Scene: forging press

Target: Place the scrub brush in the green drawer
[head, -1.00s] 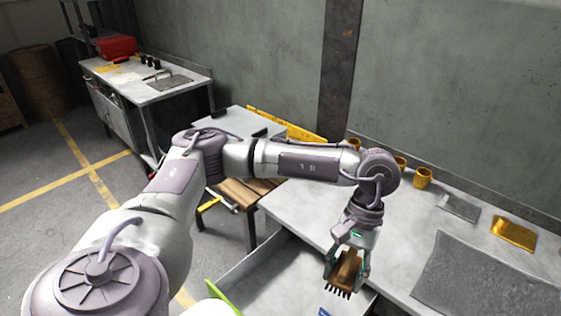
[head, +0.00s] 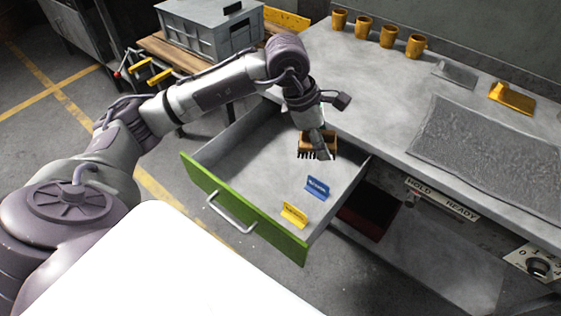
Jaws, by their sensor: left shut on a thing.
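The scrub brush (head: 319,145) has a brown wooden body and dark bristles that point down. My left gripper (head: 318,138) is shut on it and holds it over the back right part of the open green drawer. I cannot tell exactly how high the bristles are above the drawer floor. The green drawer (head: 242,217) is pulled out from under the grey workbench, with a green front and a silver handle. A blue label block (head: 317,188) and a yellow label block (head: 294,215) stand inside it. My right gripper is not in view.
The grey workbench (head: 371,78) carries several orange cups, a grey mat (head: 495,155) and a yellow metal piece (head: 511,98). A grey crate (head: 209,27) stands on a wooden bench at the back left. The drawer's left part is clear.

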